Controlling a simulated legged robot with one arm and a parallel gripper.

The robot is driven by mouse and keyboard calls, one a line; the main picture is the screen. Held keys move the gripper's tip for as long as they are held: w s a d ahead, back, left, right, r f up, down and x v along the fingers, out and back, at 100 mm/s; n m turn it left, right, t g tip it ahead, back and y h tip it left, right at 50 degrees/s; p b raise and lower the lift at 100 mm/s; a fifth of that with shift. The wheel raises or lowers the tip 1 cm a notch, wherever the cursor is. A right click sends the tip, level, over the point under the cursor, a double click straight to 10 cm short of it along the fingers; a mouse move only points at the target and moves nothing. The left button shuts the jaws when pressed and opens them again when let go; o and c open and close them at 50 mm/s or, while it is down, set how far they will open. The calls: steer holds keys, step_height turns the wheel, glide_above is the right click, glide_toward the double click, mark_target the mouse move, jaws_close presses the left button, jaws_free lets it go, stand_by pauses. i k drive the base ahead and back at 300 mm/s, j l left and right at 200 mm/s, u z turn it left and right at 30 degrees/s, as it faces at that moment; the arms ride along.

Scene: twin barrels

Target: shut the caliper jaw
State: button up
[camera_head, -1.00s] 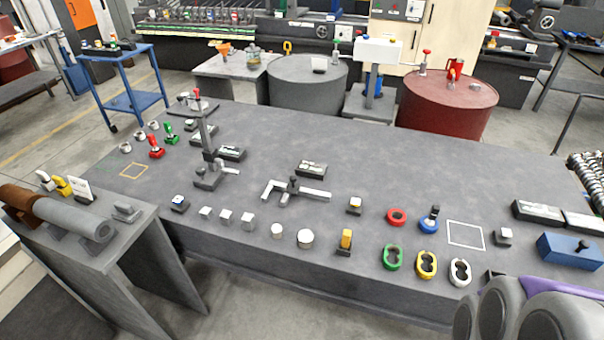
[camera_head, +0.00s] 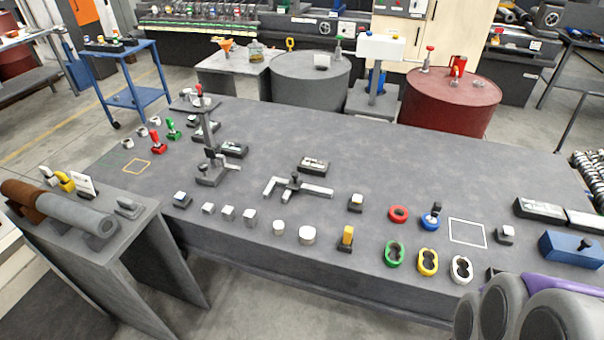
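The caliper (camera_head: 312,190) lies on the grey table, left of its middle. It is a light grey bar with jaws at its left end and a dark sliding piece with a knob (camera_head: 294,180) partway along. A gap shows between the fixed left jaw and the sliding jaw, so it stands open. A small dark block with a label (camera_head: 313,164) sits just behind it. Rounded grey and purple parts of my own arm fill the lower right corner, well apart from the caliper. My gripper's fingers cannot be made out.
Along the table's front edge stand small blocks, white cylinders (camera_head: 307,235), a yellow piece (camera_head: 347,236) and coloured rings (camera_head: 428,261). A height stand (camera_head: 211,165) rises left of the caliper. A blue box (camera_head: 571,249) sits at right. The table's back middle is clear.

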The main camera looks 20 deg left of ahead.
mark_target(294, 184)
steer(key=i+j, duration=0.3)
steer(key=j, duration=0.15)
steer(key=i+j, duration=0.3)
steer(key=j, duration=0.15)
steer(key=i+j, duration=0.3)
steer(key=j+u, duration=0.05)
steer(key=j, duration=0.1)
